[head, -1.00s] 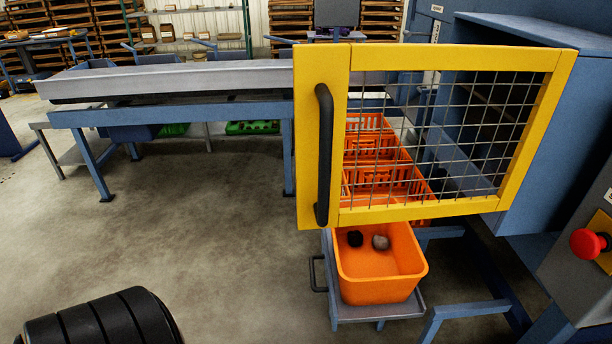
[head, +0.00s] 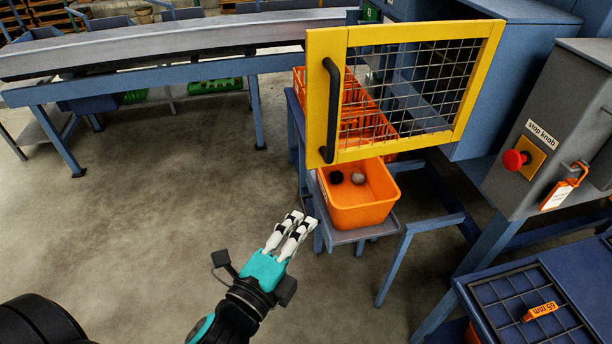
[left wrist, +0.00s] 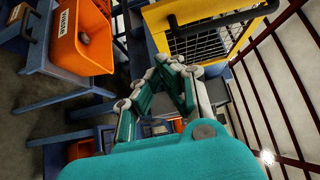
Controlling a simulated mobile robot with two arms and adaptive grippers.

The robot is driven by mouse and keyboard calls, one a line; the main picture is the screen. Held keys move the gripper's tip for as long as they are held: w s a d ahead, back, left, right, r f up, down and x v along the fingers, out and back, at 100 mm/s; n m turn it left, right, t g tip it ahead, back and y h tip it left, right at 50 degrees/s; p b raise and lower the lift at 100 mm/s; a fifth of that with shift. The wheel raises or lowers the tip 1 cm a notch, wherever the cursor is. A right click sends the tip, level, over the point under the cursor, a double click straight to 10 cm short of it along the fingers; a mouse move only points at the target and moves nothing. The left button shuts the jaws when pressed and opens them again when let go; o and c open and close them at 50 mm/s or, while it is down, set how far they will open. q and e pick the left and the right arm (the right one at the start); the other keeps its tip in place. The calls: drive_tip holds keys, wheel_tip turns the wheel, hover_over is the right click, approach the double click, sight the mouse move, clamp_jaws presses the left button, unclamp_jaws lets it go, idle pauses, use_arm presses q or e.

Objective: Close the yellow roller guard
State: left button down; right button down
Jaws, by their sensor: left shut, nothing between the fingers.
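The yellow roller guard (head: 394,154) is a framed wire-mesh door with a black vertical handle (head: 332,110) on its left side. It stands swung out from the blue machine (head: 513,30), with a dark opening behind it. The guard also shows at the top of the left wrist view (left wrist: 160,21). My left gripper (head: 297,219) is shut and empty, below and left of the guard and apart from it. It shows in the left wrist view with its fingers together (left wrist: 168,62). My right gripper is not in view.
A grey control box (head: 550,120) with a red stop knob (head: 514,160) is at right. A blue grid-topped bin (head: 500,300) is front right. Open floor lies left.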

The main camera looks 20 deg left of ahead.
use_arm(q)
drive_tip(key=w+a+b, duration=0.1)
drive_tip(key=w, duration=1.2)
drive_tip(key=shift+w+f+b, duration=0.15)
drive_tip(key=shift+b, duration=0.15)
